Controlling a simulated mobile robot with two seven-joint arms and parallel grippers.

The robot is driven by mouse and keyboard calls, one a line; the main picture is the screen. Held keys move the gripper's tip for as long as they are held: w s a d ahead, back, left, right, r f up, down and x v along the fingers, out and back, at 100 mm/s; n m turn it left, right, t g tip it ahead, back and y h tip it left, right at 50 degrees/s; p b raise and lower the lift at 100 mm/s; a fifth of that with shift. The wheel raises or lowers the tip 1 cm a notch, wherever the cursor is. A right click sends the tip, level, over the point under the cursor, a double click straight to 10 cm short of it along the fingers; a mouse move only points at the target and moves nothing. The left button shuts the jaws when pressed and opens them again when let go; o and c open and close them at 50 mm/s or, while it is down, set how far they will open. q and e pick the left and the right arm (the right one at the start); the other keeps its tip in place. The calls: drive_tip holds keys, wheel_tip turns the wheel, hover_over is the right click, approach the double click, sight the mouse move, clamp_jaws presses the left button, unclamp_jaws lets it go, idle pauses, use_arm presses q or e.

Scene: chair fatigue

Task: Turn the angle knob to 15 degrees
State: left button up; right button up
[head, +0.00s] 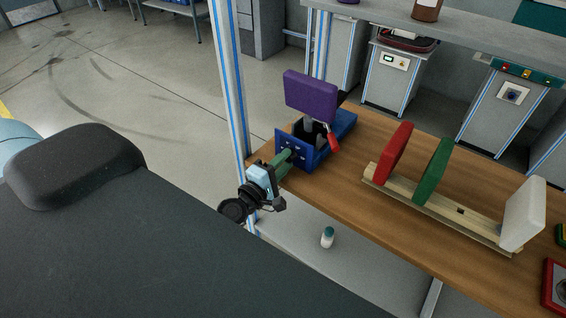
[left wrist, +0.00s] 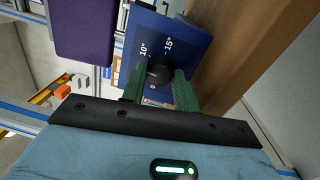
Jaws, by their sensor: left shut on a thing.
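The blue fixture (head: 316,158) stands at the left end of the wooden table, with a purple pad (head: 310,96) above it and a red lever (head: 333,142) at its side. My left gripper (head: 287,157) reaches the panel from the front. Its green fingers (left wrist: 158,85) are shut on the knob, one on each side. My right gripper is out of view.
The wooden table (head: 390,225) extends to the right. A wooden rack (head: 435,205) on it holds red, green and white pads. A blue-striped post (head: 232,90) rises close behind my left arm. A small bottle (head: 327,237) is below the table's front edge.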

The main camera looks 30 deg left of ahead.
use_arm(q)
drive_tip(key=m, duration=0.5)
drive_tip(key=shift+w+a+r, duration=0.1)
drive_tip(key=shift+a+r, duration=0.05)
drive_tip(key=shift+a, duration=0.05)
drive_tip(key=m, duration=0.4)
drive_tip(key=shift+r+h, duration=0.1)
drive_tip(key=shift+h, duration=0.2)
drive_tip(key=m, duration=0.4)
drive_tip(key=shift+w+a+r+g, duration=0.1)
drive_tip(key=shift+g, duration=0.2)
drive_tip(key=shift+r+m, duration=0.1)
drive_tip(key=shift+m, duration=2.1)
drive_tip(key=o, duration=1)
drive_tip(key=shift+w+m+h, duration=0.1)
drive_tip(key=shift+m+h, duration=0.2)
drive_tip(key=shift+c, duration=0.2)
drive_tip(key=shift+f, duration=0.25)
drive_tip(key=shift+s+f, duration=0.1)
drive_tip(key=shift+s, duration=0.15)
